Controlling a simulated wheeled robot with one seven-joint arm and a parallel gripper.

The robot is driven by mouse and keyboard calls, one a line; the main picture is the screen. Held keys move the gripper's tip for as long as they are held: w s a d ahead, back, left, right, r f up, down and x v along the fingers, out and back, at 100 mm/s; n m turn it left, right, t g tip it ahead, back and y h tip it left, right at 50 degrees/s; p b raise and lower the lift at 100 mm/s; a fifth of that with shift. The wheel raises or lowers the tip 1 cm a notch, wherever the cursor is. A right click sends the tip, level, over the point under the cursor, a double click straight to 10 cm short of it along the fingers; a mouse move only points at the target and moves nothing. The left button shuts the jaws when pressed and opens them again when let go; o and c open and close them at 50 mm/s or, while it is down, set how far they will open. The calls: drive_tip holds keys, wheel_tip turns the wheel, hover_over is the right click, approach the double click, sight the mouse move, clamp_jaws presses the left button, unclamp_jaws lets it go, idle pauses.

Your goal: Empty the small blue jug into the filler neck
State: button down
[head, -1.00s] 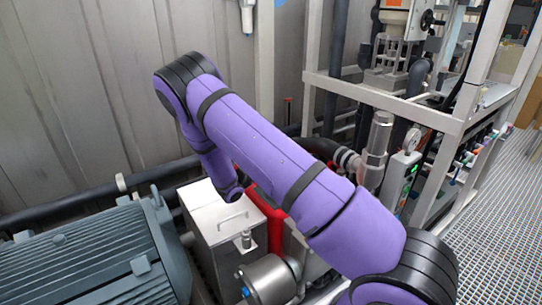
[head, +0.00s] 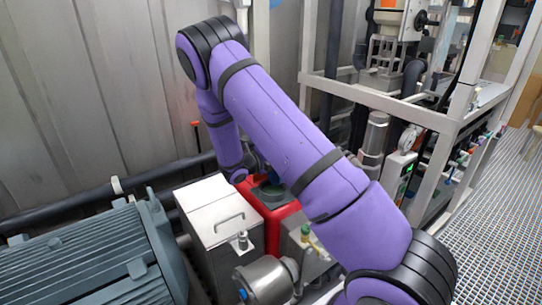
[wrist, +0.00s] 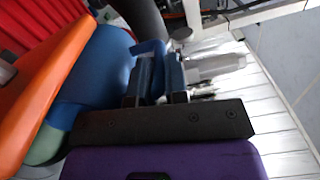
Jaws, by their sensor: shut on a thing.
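The small blue jug (wrist: 108,68) fills the left middle of the wrist view. My gripper (wrist: 157,72) is shut on it by its handle side, with the body left of the fingers. In the head view my arm hides most of the gripper, and only a small dark blue bit (head: 252,160) shows by the wrist, above a red container (head: 268,222). A dark green-grey part (head: 268,193) sits on top of that container; I cannot tell whether it is the filler neck. The jug's mouth and contents are not clear.
A steel box with a handle (head: 215,212) stands just left of the red container. A finned grey motor (head: 95,265) is further left. A white frame (head: 380,98) stands behind at right. An orange surface (wrist: 62,62) lies close beside the jug.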

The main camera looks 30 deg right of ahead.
drive_tip(key=d+y, duration=0.6)
drive_tip(key=d, duration=0.1)
drive_tip(key=shift+f, duration=0.25)
drive_tip(key=shift+w+d+f+y, duration=0.15)
drive_tip(key=shift+d+y, duration=0.25)
drive_tip(key=shift+y, duration=0.2)
drive_tip(key=shift+d+r+y, duration=0.35)
drive_tip(key=shift+r+y, duration=0.2)
drive_tip(key=shift+y, duration=0.25)
drive_tip(key=shift+d+r+g+y, duration=0.1)
drive_tip(key=shift+d+r+y, duration=0.25)
drive_tip(key=shift+r+y, duration=0.9)
drive_tip(key=shift+d+r+g+y, duration=0.1)
drive_tip(key=shift+d+r+y, duration=0.35)
drive_tip(key=shift+y, duration=1.45)
drive_tip(key=shift+d+r+g+y, duration=0.1)
drive_tip(key=shift+d+r+y, duration=0.1)
drive_tip(key=shift+r+y, duration=1.1)
drive_tip(key=shift+f+y, duration=0.25)
drive_tip(key=shift+f, duration=0.1)
